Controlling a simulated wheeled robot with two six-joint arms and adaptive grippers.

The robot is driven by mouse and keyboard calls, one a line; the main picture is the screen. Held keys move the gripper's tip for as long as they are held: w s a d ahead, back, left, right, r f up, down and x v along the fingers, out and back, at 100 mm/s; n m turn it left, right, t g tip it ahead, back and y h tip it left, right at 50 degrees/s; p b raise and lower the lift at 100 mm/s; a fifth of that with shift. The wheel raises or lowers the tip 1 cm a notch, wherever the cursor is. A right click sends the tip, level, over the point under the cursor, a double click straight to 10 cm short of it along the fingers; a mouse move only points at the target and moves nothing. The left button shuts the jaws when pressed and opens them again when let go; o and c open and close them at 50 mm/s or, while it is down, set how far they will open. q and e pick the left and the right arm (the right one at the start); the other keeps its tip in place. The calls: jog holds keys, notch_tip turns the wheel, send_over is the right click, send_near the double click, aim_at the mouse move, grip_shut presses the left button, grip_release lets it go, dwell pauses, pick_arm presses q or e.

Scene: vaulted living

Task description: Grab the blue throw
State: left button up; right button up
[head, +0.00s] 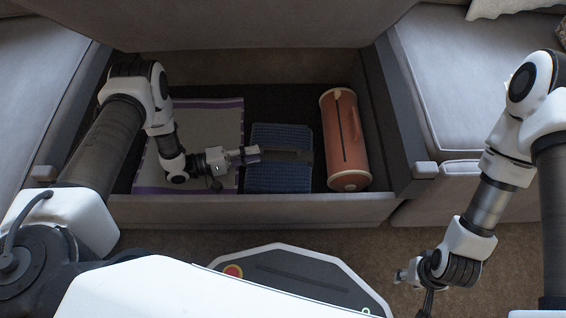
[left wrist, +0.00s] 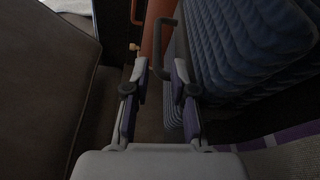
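The blue throw (head: 279,178) lies folded in the open storage compartment under the sofa seat. In the left wrist view its ribbed layers (left wrist: 245,45) fill the upper right. My left gripper (head: 258,153) reaches in from the left, over the throw's upper left part in the head view. In the left wrist view its two fingers (left wrist: 160,68) are apart, with no cloth between them; the throw is beyond and right of them. A dark strip crosses the throw ahead of the fingers. My right gripper (head: 418,280) hangs outside the compartment at lower right; its fingers are unclear.
A grey cloth with purple stripes (head: 213,125) lies left of the throw. Carpet (head: 510,260) is clear at lower right.

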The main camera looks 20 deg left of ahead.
aim_at(280, 148)
pick_arm(q)
jog(key=b+x, duration=0.4)
jog(key=x, duration=0.4)
jog(key=shift+w+d+f, duration=0.1)
jog(key=shift+d, duration=0.05)
jog(key=shift+w+d, duration=0.1)
jog(key=shift+d, duration=0.1)
jog(key=shift+r, duration=0.2)
grip_shut()
